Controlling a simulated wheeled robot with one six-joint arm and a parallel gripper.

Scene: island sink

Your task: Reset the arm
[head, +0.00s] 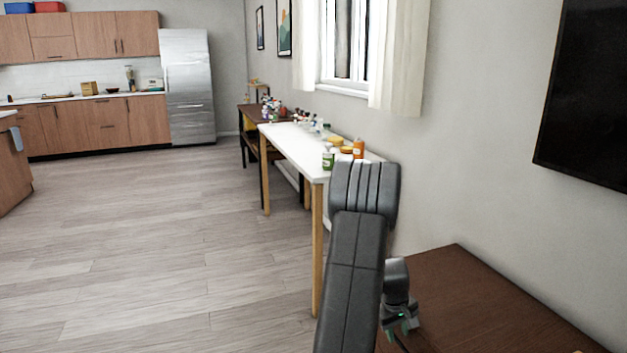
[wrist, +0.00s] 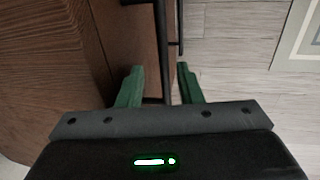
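My gripper (head: 402,328) is at the lower middle of the head view, beside the near left edge of the brown table (head: 490,305). My dark arm rises in front of the white table and partly hides it. In the wrist view my gripper (wrist: 160,70) shows two green fingers standing apart, with nothing held between them. Below them are the brown table's edge and dark metal legs. The brown table also fills the left of the wrist view (wrist: 45,60).
A white table (head: 292,142) with bottles, an orange jar (head: 358,149) and a green jar (head: 328,159) stands along the wall. A dark screen (head: 590,95) hangs at right. Grey floor (head: 170,240) is clear at left. A rug (wrist: 303,45) shows in the wrist view.

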